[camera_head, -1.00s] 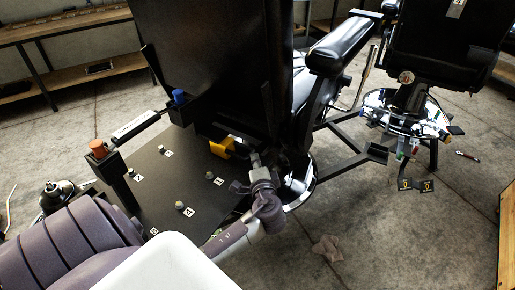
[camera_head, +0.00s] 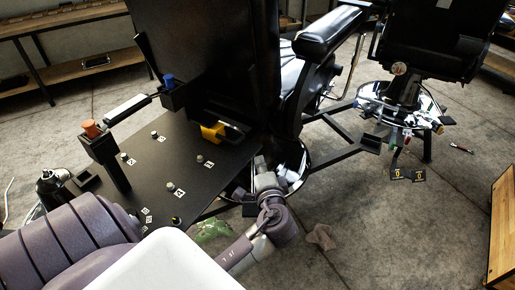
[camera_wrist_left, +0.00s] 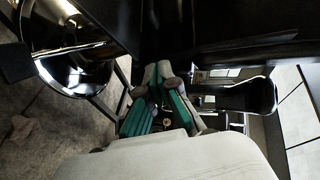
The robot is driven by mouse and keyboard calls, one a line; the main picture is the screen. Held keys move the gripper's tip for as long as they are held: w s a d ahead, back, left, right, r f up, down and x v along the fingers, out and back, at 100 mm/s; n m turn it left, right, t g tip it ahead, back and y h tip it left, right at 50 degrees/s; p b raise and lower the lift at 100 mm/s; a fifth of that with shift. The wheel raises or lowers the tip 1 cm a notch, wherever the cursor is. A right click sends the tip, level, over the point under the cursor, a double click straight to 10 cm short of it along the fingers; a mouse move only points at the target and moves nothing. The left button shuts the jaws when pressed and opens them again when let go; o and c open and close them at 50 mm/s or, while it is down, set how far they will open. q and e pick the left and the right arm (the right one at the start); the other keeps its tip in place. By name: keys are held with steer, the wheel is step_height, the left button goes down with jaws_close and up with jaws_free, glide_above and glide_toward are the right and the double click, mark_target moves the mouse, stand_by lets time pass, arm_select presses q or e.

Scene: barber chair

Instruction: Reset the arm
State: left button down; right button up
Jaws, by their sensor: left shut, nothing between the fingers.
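My left arm comes in from the lower left, and its gripper (camera_head: 262,170) is beside the right edge of a black panel (camera_head: 225,165), below the dark chair back. The left wrist view shows its fingers (camera_wrist_left: 158,92) with green pads, closed together and empty. The task names an arm without saying which. A padded chair armrest (camera_head: 330,30) stands at upper middle, apart from my gripper. My right gripper is not in view.
The panel has numbered bolts, a yellow part (camera_head: 213,132), and levers with blue (camera_head: 168,79) and orange (camera_head: 91,129) knobs. A second chair (camera_head: 430,40) stands at upper right. A wooden crate (camera_head: 493,235) is at the right edge.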

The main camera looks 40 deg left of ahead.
arm_select(q)
steer(key=shift+v, duration=0.85)
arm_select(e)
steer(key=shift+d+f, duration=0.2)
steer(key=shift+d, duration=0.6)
arm_select(q)
steer(key=s+d+f+m+g+h, duration=0.1)
steer(key=s+d+f+h, duration=0.15)
steer(key=f, duration=0.95)
steer(key=s+d+f+m+g+h, duration=0.1)
steer(key=s+d+f+g+h, duration=0.15)
steer(key=f, duration=0.85)
steer(key=s+d+f+m+h, duration=0.1)
steer(key=s+d+f+h, duration=0.15)
steer(key=f, duration=0.95)
steer(key=s+f+n+g+h, duration=0.1)
steer(key=s+f+n+g, duration=0.1)
steer(key=s+f, duration=0.4)
steer(key=s+d+f+n+g+h, duration=0.1)
steer(key=s+f, duration=0.6)
steer(key=s, duration=0.7)
steer(key=s+d+f+n+g+h, duration=0.1)
steer(key=s+f+n+g+h, duration=0.2)
steer(key=s+f, duration=0.3)
steer(key=s, duration=0.4)
steer(key=shift+f+n, duration=0.2)
steer(key=shift+n, duration=0.2)
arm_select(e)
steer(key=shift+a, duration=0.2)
